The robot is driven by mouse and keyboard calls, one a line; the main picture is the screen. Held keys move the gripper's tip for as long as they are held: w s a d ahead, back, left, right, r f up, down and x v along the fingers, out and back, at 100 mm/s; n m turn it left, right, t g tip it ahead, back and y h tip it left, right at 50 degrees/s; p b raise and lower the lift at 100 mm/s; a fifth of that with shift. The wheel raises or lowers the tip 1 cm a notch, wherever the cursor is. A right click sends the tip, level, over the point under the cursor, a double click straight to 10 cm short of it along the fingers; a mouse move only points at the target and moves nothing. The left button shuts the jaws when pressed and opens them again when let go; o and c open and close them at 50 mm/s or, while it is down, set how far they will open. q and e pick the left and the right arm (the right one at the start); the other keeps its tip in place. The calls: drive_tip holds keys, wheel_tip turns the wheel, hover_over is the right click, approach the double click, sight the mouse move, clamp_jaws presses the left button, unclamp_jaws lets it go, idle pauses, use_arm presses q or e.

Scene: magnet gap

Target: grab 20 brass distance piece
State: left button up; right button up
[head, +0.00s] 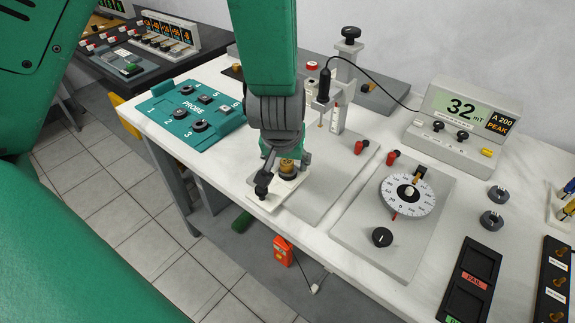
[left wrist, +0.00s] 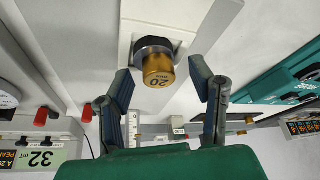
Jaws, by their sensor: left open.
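The brass distance piece marked 20 (left wrist: 158,70) sits in a dark round collar on a white plate. In the head view its brass top (head: 287,166) shows near the front edge of the bench, partly hidden by my gripper. My left gripper (head: 279,178) is over the white plate. In the left wrist view my left gripper (left wrist: 161,76) is open, with one finger on each side of the brass piece and visible space between each finger and the brass. My right gripper is not in view.
A teal PROBE tray (head: 200,112) lies left of my gripper. A dial plate (head: 385,225) and a meter reading 32 mT (head: 462,110) stand to the right. A grey stand with a black knob (head: 349,45) is behind.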

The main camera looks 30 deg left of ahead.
use_arm(q)
drive_tip(key=shift+r, duration=0.1)
drive_tip(key=shift+d, duration=0.1)
clamp_jaws()
